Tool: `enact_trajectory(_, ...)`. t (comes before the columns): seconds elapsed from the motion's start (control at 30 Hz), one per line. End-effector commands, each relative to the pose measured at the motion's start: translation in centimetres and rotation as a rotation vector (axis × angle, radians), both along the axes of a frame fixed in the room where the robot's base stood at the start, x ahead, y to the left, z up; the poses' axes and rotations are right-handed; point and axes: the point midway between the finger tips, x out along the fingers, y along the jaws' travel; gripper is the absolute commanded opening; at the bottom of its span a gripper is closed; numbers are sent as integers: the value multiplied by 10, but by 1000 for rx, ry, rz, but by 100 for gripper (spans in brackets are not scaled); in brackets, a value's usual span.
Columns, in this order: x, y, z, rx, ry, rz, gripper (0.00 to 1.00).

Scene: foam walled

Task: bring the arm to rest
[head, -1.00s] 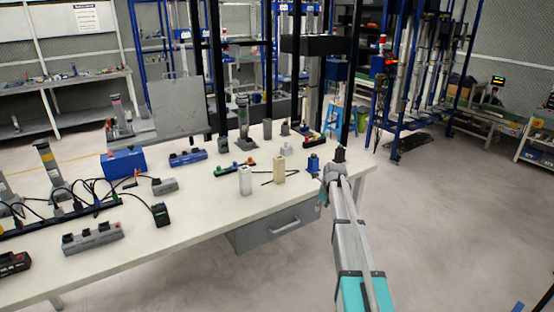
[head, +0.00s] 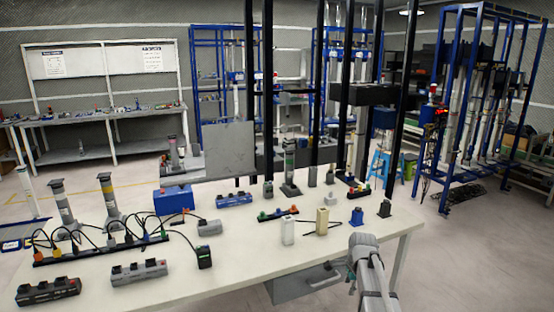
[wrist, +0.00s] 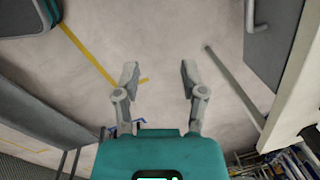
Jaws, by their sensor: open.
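My gripper (wrist: 157,75) shows in the wrist view with its two grey fingers spread apart and nothing between them. Bare floor with a yellow line lies beyond the fingertips. In the head view my arm (head: 371,280) reaches up from the lower right, beside the front right edge of the white workbench (head: 200,275). The fingers themselves are hidden in the head view.
The bench holds a white block (head: 288,231), a cream block (head: 322,221), a blue block (head: 356,217), a black handheld device (head: 204,256) and several power strips. A grey drawer (head: 306,285) hangs under its front edge. Floor (head: 460,250) to the right is clear.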

Motion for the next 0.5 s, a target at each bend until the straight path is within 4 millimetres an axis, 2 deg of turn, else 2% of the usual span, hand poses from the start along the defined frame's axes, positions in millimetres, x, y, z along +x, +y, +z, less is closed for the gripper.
enact_trajectory(0.03,-15,6,6,-11,2,73,54)
enact_trajectory(0.5,-108,47,34,-100,23,812,54)
